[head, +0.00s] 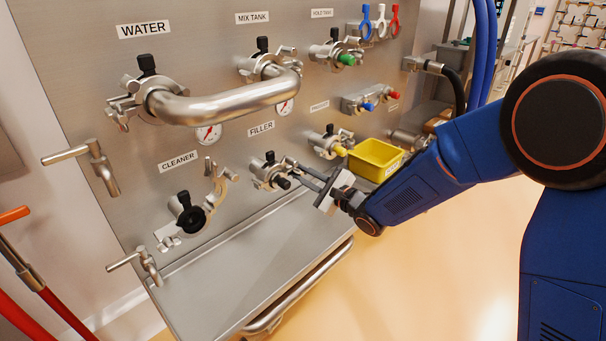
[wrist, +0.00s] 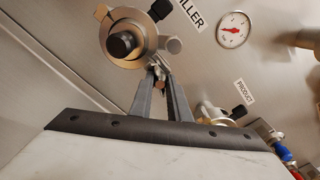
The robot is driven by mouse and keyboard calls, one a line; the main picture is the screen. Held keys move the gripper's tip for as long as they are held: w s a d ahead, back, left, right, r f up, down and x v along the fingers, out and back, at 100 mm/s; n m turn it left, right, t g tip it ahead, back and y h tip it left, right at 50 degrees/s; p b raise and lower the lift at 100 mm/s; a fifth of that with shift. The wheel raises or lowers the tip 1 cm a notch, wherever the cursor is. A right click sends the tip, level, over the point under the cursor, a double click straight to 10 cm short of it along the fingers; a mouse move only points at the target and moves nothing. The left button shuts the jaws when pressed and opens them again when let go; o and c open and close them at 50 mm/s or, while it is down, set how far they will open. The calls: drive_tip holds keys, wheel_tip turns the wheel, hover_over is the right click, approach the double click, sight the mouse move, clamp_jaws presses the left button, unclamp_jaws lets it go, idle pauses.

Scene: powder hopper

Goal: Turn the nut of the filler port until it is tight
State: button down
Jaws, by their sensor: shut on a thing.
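The filler port (head: 268,172) is on the steel panel below the FILLER label (head: 261,129). It has a round metal clamp, a black knob on top and a dark plug in its middle. In the wrist view the port's clamp (wrist: 147,42) is at the upper left. My gripper (head: 291,166) reaches the clamp's right side. In the wrist view its two dark fingers (wrist: 160,76) close on the nut (wrist: 158,71) at the clamp's lower right. The fingertips hide most of the nut, so its tightness cannot be told.
The product port (head: 328,143) and a yellow bin (head: 376,158) are close to the right of my gripper. The open cleaner clamp (head: 214,184) is at the left. A bent steel pipe (head: 230,101) is above. The steel shelf (head: 250,250) below is bare.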

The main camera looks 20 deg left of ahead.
drive_tip(key=shift+a+r, duration=0.25)
drive_tip(key=shift+a, duration=0.1)
drive_tip(key=c, duration=1.9)
unclamp_jaws()
drive_tip(key=shift+o, duration=0.2)
drive_tip(key=v, duration=0.9)
drive_tip(key=shift+f, duration=0.2)
